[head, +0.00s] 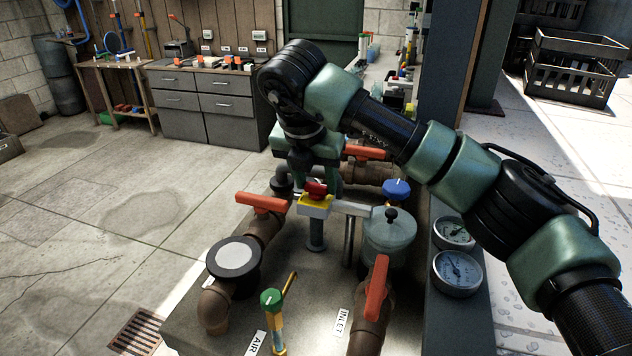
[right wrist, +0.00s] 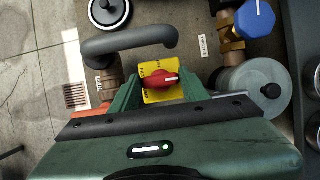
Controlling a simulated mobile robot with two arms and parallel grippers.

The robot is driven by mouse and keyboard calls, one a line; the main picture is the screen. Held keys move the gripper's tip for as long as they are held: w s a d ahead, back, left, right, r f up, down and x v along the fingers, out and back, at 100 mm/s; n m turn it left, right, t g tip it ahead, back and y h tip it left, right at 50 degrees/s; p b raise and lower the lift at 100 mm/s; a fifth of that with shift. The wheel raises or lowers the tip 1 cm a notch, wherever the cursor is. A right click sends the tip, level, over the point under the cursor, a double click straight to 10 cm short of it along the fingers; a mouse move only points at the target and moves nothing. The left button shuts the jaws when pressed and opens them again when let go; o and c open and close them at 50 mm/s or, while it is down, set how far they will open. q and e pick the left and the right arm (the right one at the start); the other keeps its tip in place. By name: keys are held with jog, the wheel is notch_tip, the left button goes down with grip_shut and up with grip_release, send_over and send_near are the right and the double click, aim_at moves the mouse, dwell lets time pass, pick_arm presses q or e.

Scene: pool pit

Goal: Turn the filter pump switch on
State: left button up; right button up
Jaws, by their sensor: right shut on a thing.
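The pump switch is a red knob (head: 316,189) on a yellow plate (head: 313,203), on a grey box atop a post in the pit. In the right wrist view, the red knob (right wrist: 163,79) lies roughly crosswise on its yellow plate (right wrist: 160,96); the small markings are too blurred to read. My right gripper (head: 318,178) reaches down over the switch from behind and is shut on the red knob. Its green fingers show on both sides of the switch in the right wrist view (right wrist: 161,88). The exact contact is partly hidden. My left gripper is not in view.
Orange valve handles (head: 262,203) and (head: 376,289), a blue knob (head: 397,188), a clear-lidded strainer (head: 390,232) and a green-topped air valve (head: 271,299) crowd around the switch. Gauges (head: 457,272) stand at the right. The floor at the left (head: 90,230) is open.

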jog(key=shift+r, duration=0.1)
jog(key=o, duration=1.1)
jog(key=b+v, duration=0.1)
jog(key=v, duration=0.6)
jog(key=shift+s+a+r, duration=0.1)
jog(key=shift+r, duration=0.3)
